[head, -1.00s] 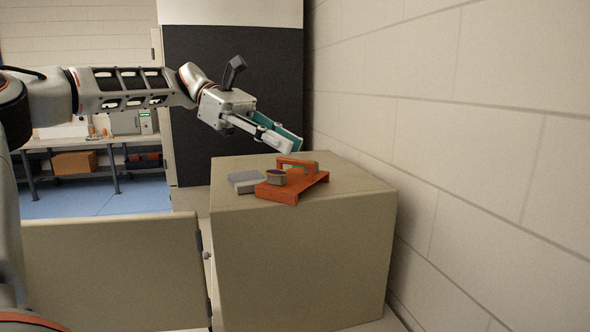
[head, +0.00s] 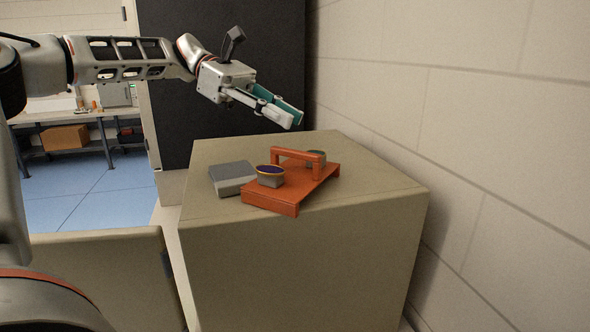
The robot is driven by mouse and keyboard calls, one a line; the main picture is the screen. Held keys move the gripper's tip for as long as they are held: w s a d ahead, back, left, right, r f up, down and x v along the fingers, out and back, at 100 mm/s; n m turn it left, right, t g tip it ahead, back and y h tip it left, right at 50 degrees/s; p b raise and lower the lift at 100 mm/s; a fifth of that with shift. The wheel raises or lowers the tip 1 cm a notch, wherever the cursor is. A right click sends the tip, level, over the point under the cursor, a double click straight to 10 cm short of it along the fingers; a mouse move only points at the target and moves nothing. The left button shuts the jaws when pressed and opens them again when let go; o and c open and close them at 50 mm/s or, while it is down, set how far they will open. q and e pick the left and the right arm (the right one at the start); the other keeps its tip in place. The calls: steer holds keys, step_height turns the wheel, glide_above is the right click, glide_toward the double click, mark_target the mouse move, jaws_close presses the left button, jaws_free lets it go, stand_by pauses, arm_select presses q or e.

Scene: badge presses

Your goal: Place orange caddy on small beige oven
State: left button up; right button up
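The orange caddy (head: 286,207), a low tray with an arched handle, sits on top of a beige box-shaped cabinet (head: 300,265), which looks like the small beige oven. A grey cup with a dark purple top (head: 270,176) stands at the caddy's near left end. My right gripper is out of view.
A grey flat box (head: 232,177) lies left of the caddy on the same top. A pale brick wall (head: 490,130) runs close along the right. A beige panel (head: 100,275) stands at lower left. A workbench (head: 85,115) with a cardboard box (head: 66,138) is at back left.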

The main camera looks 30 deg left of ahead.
arm_select(q)
glide_toward(313, 167)
steer(key=d+f, duration=0.2)
steer(key=shift+w+d+p, duration=0.35)
steer(key=shift+w+p, duration=0.05)
steer(key=shift+x, duration=0.95)
steer(key=shift+p+x, duration=0.6)
steer(key=shift+x, duration=2.1)
steer(key=shift+r, duration=0.2)
steer(key=c, duration=0.4)
steer(key=shift+w, duration=0.1)
jaws_close()
